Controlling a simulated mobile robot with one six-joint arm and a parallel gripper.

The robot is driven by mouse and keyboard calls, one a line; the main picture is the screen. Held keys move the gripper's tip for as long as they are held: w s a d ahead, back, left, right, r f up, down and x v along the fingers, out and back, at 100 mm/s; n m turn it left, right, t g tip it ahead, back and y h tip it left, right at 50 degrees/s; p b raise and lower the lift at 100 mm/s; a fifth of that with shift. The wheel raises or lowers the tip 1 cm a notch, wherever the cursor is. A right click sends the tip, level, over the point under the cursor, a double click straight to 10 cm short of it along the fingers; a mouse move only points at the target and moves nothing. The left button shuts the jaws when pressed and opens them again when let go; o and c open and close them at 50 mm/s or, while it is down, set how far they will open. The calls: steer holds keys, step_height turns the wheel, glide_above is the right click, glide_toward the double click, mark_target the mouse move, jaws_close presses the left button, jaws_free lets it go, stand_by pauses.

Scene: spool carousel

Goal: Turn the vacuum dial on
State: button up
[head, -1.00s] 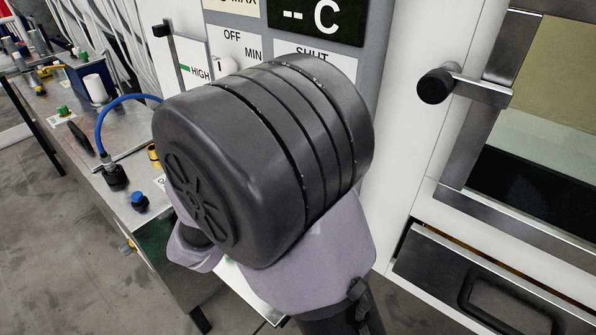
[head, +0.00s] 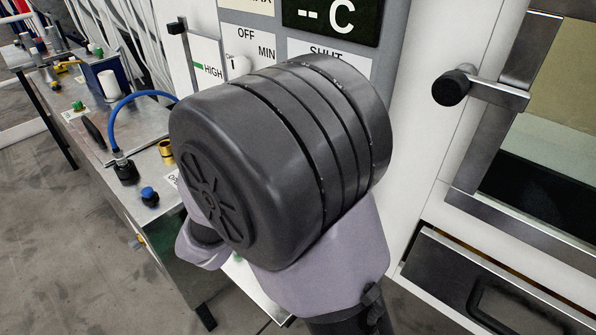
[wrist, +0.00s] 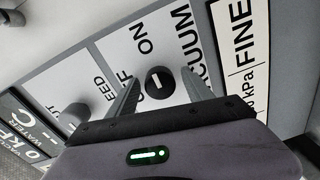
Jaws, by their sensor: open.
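The vacuum dial (wrist: 154,84) is a dark round knob with a short white mark, on a white plate (wrist: 168,50) lettered VACUUM, OFF and ON in the wrist view. My gripper (wrist: 160,76) is open, with one finger on each side of the dial. Gaps show between the fingers and the knob; how deep the fingers reach past it I cannot tell. The white mark lies between the two finger sides, and OFF is partly covered by the left finger. In the head view my arm hides the dial and the gripper.
Another dark knob (wrist: 74,104) stands left of my gripper, near the FEED lettering. A FINE gauge label (wrist: 243,50) is to the right. In the head view a door handle knob (head: 451,88) sticks out at right, and a cluttered metal bench (head: 150,165) stands at left.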

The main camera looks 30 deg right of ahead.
steer(key=p+v, duration=0.5)
steer(key=v, duration=1.2)
steer(key=shift+a, duration=0.1)
